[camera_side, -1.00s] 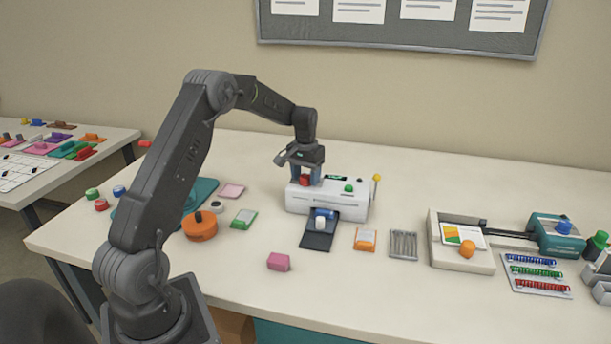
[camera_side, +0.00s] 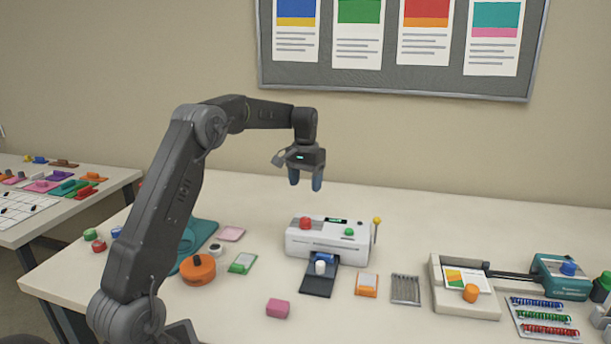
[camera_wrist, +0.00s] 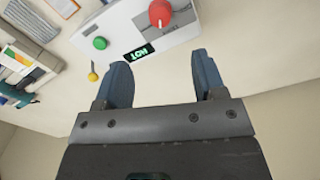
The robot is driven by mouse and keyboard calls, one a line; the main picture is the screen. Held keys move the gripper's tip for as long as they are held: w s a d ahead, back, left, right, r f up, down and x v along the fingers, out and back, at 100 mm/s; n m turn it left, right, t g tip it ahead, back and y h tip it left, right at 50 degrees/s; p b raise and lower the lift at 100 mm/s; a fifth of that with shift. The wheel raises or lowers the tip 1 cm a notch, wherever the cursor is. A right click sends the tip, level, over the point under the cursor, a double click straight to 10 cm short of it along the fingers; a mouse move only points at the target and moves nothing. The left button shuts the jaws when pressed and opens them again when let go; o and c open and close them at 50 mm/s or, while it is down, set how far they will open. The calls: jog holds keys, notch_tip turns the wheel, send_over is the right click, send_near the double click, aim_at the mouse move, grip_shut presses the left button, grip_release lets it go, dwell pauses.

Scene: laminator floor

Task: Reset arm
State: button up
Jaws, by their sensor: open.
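My gripper (camera_side: 306,182) is open and empty. It hangs in the air above and a little behind the white laminator (camera_side: 328,243), clear of it. In the wrist view my gripper's two blue fingers (camera_wrist: 161,82) are spread apart with nothing between them. The laminator has a red knob (camera_side: 305,223) and a green button (camera_side: 349,231) on top; the wrist view also shows the red knob (camera_wrist: 160,13), the green button (camera_wrist: 100,43) and a lit display (camera_wrist: 138,52) whose text I cannot read surely. A dark tray (camera_side: 317,285) with a blue and white piece lies at its front.
A yellow-tipped post (camera_side: 377,221) stands at the laminator's right. An orange round container (camera_side: 198,270), a pink block (camera_side: 278,308) and an orange-edged card (camera_side: 366,285) lie around it. A paper trimmer (camera_side: 464,300) stands further right. The table behind the laminator is mostly clear.

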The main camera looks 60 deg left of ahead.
notch_tip(320, 180, up, 2)
dwell(0.5)
jog(key=s+d+r+m+t, duration=0.1)
jog(key=s+d+r, duration=0.35)
jog(key=d, duration=0.55)
jog(key=s+d+r+m+t, duration=0.2)
jog(key=s+d+r, duration=0.3)
jog(key=d, duration=0.4)
jog(key=s+d+f+m+t, duration=0.1)
jog(key=s+d+f, duration=0.2)
jog(key=s+d, duration=0.2)
jog(key=s+d+f+m+t, duration=0.1)
jog(key=s+d+f, duration=0.2)
jog(key=s, duration=0.9)
jog(key=d, duration=0.3)
jog(key=shift+f+m+t, duration=0.3)
